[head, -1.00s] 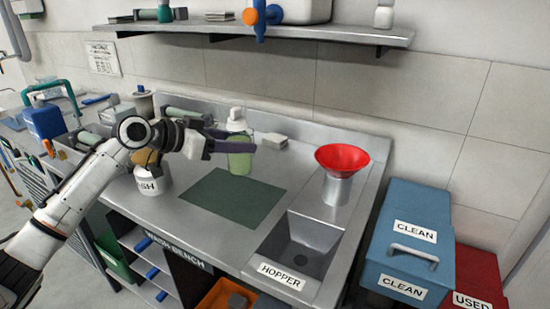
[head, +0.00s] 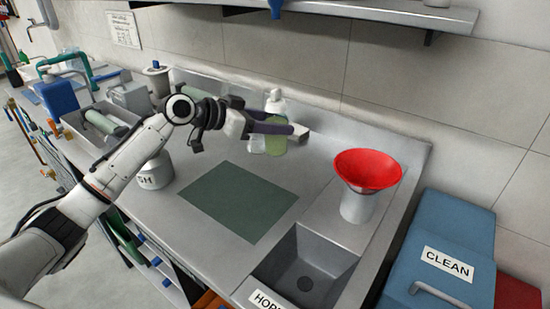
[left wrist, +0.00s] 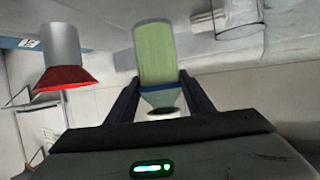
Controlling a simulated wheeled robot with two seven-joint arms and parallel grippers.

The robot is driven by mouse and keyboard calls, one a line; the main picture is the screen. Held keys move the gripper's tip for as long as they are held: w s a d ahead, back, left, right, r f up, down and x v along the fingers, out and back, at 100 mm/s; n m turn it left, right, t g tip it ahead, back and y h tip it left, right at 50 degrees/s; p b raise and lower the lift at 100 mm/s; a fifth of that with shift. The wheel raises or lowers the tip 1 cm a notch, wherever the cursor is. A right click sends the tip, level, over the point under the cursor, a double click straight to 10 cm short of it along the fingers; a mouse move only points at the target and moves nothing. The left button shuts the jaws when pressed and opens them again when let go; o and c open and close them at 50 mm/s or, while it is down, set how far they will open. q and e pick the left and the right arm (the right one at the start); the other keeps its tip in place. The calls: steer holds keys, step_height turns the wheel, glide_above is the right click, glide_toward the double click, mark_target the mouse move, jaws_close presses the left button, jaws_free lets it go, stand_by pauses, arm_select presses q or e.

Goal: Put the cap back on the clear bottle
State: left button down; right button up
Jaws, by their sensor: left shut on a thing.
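The clear bottle, with green contents and a pale clear top (head: 276,104), stands at the back of the bench. My left gripper (head: 270,128) crosses it, its dark purple fingers at the bottle's upper part. In the left wrist view, which is upside down, the bottle (left wrist: 157,55) is between the two fingers of my left gripper (left wrist: 160,90), which is shut on it. A blue band and clear shoulder show there, with a dark end at the neck. I cannot tell whether that end is a cap or an open mouth. No loose cap can be made out. My right gripper is out of view.
A red funnel (head: 367,169) on a grey cylinder stands right of a clear green mat (head: 238,200). A hopper basin (head: 307,265) is at front. A white jar (head: 155,173) is under my left arm.

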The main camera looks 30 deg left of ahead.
mark_target(266, 147)
arm_select(q)
steer(key=shift+w+f, duration=0.1)
steer(key=shift+f, duration=1.5)
steer(key=shift+f, duration=1.85)
steer(key=shift+f, duration=0.2)
steer(key=c, duration=0.9)
jaws_free()
